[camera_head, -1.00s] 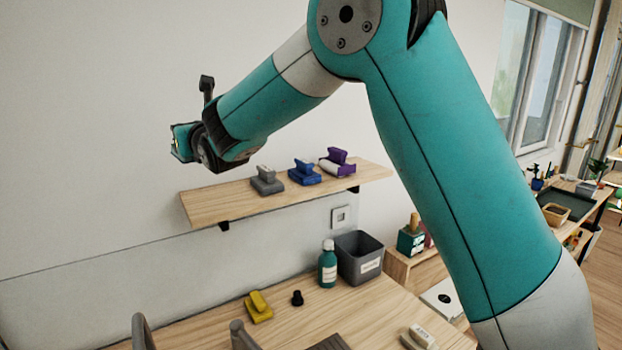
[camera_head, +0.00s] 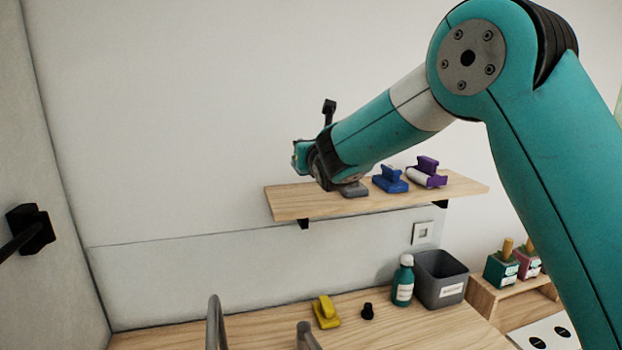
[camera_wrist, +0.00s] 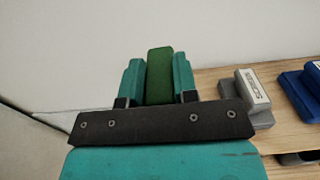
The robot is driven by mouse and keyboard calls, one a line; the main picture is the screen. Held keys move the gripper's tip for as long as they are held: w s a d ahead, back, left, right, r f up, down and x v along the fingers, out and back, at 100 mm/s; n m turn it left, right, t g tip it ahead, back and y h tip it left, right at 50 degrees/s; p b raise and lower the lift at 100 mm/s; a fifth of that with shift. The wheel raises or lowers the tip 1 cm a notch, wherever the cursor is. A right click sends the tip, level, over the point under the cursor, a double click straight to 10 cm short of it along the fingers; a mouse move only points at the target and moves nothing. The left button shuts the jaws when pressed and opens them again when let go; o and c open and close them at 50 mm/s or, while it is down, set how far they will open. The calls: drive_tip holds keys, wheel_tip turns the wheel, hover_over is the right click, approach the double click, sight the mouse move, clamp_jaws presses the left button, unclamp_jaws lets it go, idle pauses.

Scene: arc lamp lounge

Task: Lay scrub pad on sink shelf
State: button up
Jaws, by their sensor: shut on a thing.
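The green scrub pad (camera_wrist: 160,75) is gripped upright between the teal fingers of my gripper (camera_wrist: 158,84) in the wrist view. In the head view my gripper (camera_head: 301,155) is above the left part of the wooden shelf (camera_head: 292,202), and the pad cannot be made out there. The shelf also shows in the wrist view (camera_wrist: 205,80), to the right of my gripper. On the shelf stand a grey pad with a handle (camera_head: 354,190), a blue one (camera_head: 390,181) and a purple one (camera_head: 428,175). My wrist partly hides the grey one.
On the counter (camera_head: 260,331) below are a yellow handled pad (camera_head: 326,311), a small black knob-like thing (camera_head: 367,311), a teal bottle (camera_head: 403,282) and a grey bin (camera_head: 441,280). A tap (camera_head: 215,322) stands at the front. The shelf's left end is bare.

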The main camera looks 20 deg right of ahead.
wheel_tip(320, 180, down, 8)
drive_tip(key=shift+p, duration=0.95)
drive_tip(key=shift+f, duration=0.1)
drive_tip(key=o, duration=1)
